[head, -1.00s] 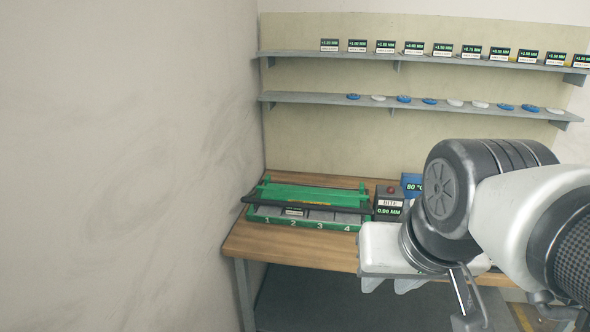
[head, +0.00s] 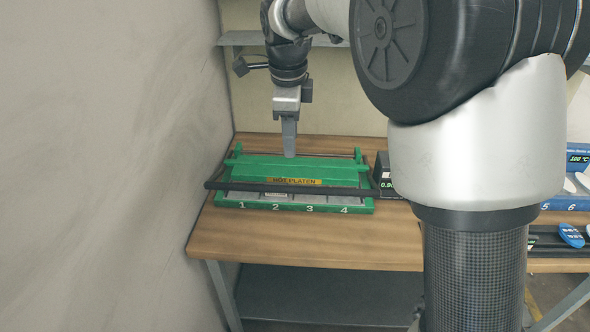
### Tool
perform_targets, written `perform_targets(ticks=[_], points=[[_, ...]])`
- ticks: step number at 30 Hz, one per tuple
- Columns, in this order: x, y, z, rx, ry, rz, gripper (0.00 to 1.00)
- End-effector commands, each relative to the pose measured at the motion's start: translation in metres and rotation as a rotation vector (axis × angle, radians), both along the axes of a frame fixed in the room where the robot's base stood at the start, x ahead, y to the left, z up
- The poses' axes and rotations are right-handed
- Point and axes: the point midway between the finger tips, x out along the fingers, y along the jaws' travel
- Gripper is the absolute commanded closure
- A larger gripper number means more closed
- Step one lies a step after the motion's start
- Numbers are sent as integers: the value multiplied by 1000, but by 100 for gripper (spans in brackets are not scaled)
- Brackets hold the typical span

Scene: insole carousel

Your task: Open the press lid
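The green press (head: 228,203) sits on the wooden table by the left wall, with slots numbered 1 to 4 along its front. Its green lid (head: 258,168) with a yellow "HOT PLATEN" label lies low over the base. A black bar handle (head: 240,187) runs across the lid's front edge. My gripper (head: 289,154) points down above the back part of the lid, behind the handle. Its fingers look narrow and close together from this side, and I cannot tell whether they are open. Whether the tip touches the lid is also unclear.
The wooden table (head: 300,240) has a clear front strip. A small black display box (head: 384,172) stands right of the press. My arm hides much of the right side. A blue numbered unit (head: 560,203) shows at the far right. The wall is close on the left.

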Motion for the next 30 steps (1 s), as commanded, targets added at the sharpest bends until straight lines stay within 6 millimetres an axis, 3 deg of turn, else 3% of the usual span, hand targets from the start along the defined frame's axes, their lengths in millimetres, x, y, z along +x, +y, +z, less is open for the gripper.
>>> perform_targets(ticks=[19,24,30], points=[[25,-2,-131,-1,4,2,64],[29,-2,-152,0,3,3,64],[31,-2,-161,-1,1,3,64]])
